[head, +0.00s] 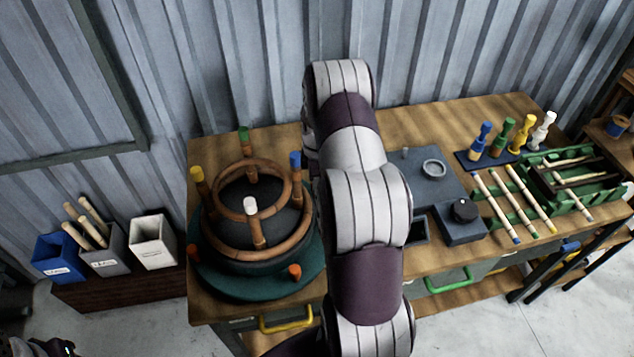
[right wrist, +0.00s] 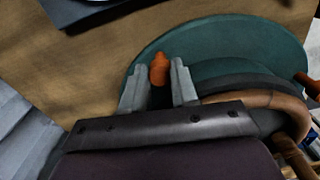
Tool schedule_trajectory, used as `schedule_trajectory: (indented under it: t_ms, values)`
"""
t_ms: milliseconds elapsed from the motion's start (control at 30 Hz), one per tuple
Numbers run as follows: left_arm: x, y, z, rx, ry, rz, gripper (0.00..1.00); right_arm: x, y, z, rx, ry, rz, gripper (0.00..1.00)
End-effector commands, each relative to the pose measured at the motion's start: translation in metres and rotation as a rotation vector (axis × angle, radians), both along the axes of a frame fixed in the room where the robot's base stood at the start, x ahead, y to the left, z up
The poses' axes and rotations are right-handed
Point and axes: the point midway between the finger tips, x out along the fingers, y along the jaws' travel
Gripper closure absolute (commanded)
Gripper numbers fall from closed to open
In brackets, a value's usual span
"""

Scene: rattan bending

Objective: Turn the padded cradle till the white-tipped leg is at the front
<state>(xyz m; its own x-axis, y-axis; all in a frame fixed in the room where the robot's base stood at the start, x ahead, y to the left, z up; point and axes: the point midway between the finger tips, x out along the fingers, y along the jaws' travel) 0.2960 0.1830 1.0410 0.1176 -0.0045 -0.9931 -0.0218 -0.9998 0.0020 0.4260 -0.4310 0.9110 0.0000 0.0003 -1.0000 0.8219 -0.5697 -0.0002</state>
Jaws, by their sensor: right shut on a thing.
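The padded cradle has a dark domed pad (head: 233,200), a rattan ring frame and a round teal base (head: 232,285). Its white-tipped leg (head: 250,206) is on the near side of the ring, close to the middle. The yellow-tipped leg (head: 197,174) is at left, the green-tipped leg (head: 243,133) at the back, the blue-tipped leg (head: 295,159) at right. My right gripper (right wrist: 159,80) is shut on an orange peg (right wrist: 159,68) at the base's rim; my arm hides it in the head view. A dark part at the lower left corner seems to be my left gripper (head: 58,346), its fingers unclear.
Two other orange pegs show at the base's left (head: 193,252) and front right (head: 295,271). Blue, grey and white bins (head: 153,242) stand left of the table. Right of my arm are a grey fixture (head: 432,188), coloured posts and a green rack (head: 560,178) with sticks.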

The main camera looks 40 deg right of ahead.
Motion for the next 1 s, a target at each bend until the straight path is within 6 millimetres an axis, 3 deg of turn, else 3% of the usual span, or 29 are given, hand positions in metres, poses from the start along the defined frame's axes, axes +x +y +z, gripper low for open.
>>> schedule_trajectory:
  t_ms: [667,700,767,1000]
  values:
    - [-0.0001,0.0000,-0.0004,0.000,0.000,0.000,0.51,0.0043,-0.0017,0.0008,-0.001,-0.002,0.028,1.00]
    - [-0.0001,0.0000,-0.0004,0.000,0.000,0.000,0.51,0.0042,-0.0017,0.0008,-0.001,-0.002,0.028,0.62]
    - [-0.0001,0.0000,-0.0004,0.000,0.000,0.000,0.51,0.0041,-0.0016,0.0007,-0.001,-0.002,0.028,0.46]
    - [0.0000,0.0000,-0.0005,0.000,0.000,0.000,0.51,0.0038,-0.0014,0.0003,0.000,0.000,0.027,0.46]
